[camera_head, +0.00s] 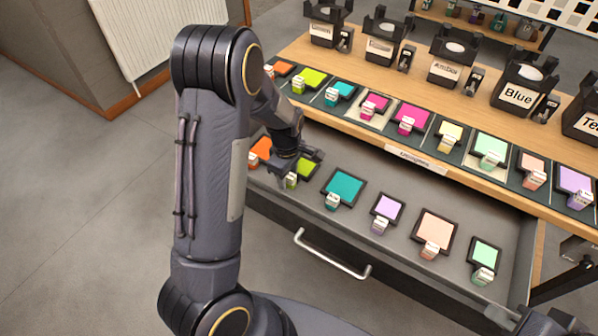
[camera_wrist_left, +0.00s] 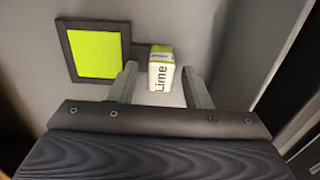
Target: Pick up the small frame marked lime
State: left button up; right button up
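The small lime frame (camera_head: 307,169) lies in the open drawer, partly hidden by my left gripper (camera_head: 298,164) in the head view. It has a dark border and a bright lime panel, seen whole in the left wrist view (camera_wrist_left: 95,54). A block marked "Lime" (camera_wrist_left: 161,68) is attached at its side. My left gripper (camera_wrist_left: 160,75) is open, with one finger on each side of this block and gaps visible between them.
The drawer (camera_head: 330,216) also holds orange, teal, lilac, peach and mint frames with tags. A larger lime frame (camera_head: 312,77) lies in the row on the wooden shelf (camera_head: 345,62) above. Black labelled holders stand behind that row. The drawer handle (camera_head: 330,257) juts out in front.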

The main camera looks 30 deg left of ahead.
pick_arm(q)
grip_shut()
